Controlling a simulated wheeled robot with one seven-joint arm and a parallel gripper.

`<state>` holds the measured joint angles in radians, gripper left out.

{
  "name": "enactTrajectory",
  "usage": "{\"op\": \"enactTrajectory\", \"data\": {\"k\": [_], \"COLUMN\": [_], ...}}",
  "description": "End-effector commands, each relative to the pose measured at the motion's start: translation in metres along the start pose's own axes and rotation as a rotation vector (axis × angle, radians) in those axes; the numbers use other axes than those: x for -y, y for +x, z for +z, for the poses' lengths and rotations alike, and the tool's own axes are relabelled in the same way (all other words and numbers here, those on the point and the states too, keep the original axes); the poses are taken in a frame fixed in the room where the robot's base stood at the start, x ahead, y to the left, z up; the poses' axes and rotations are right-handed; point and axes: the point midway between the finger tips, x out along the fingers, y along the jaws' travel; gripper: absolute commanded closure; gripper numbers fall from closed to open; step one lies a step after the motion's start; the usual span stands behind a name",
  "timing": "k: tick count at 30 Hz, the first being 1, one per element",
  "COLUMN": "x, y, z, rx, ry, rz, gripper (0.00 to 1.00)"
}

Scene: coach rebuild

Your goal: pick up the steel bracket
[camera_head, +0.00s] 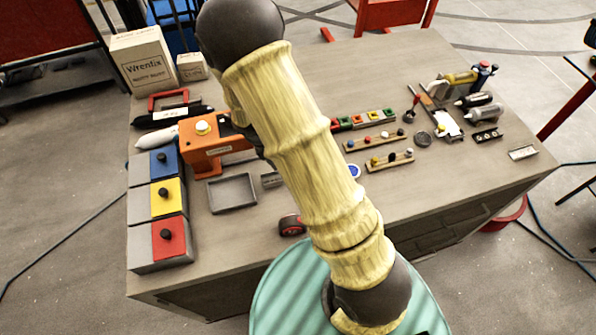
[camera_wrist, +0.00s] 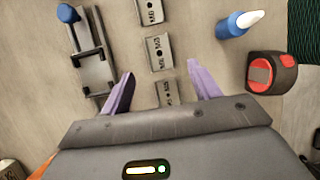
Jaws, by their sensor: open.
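Three small grey metal pieces with dark lettering lie in a row on the table in the wrist view: a far one (camera_wrist: 150,12), a middle one (camera_wrist: 158,53) and a near one (camera_wrist: 168,93). They look like steel brackets; I cannot tell which one is meant. My gripper (camera_wrist: 160,72) is open, with its two purple fingers on either side of the row. The middle and near pieces show in the gap between the fingers, and nothing is held. The near piece is partly hidden by the gripper body. In the head view my arm hides the gripper; one grey piece (camera_head: 271,180) shows beside it.
A dark clamp-like tool with a blue knob (camera_wrist: 88,50) lies left of the fingers. A blue bottle with a white tip (camera_wrist: 236,24) and a red-and-black tape measure (camera_wrist: 270,72) are to the right. A grey tray (camera_head: 232,194) and coloured boxes (camera_head: 160,215) stand at the left.

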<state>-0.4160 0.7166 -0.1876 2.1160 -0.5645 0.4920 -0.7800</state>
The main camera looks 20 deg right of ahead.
Motion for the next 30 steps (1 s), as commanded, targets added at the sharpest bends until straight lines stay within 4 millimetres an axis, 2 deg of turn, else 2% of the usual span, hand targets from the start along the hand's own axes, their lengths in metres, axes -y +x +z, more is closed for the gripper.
{"op": "enactTrajectory", "data": {"k": [3, 6, 20, 30], "x": [0.001, 0.000, 0.000, -0.001], "y": [0.014, 0.019, 0.026, 0.060], "z": [0.000, 0.000, 0.000, 0.002], "rx": [0.002, 0.000, 0.001, 0.002], "ry": [-0.001, -0.001, -0.001, -0.002], "rz": [-0.003, -0.001, -0.002, -0.003], "gripper": [0.38, 0.38, 0.38, 0.38]}}
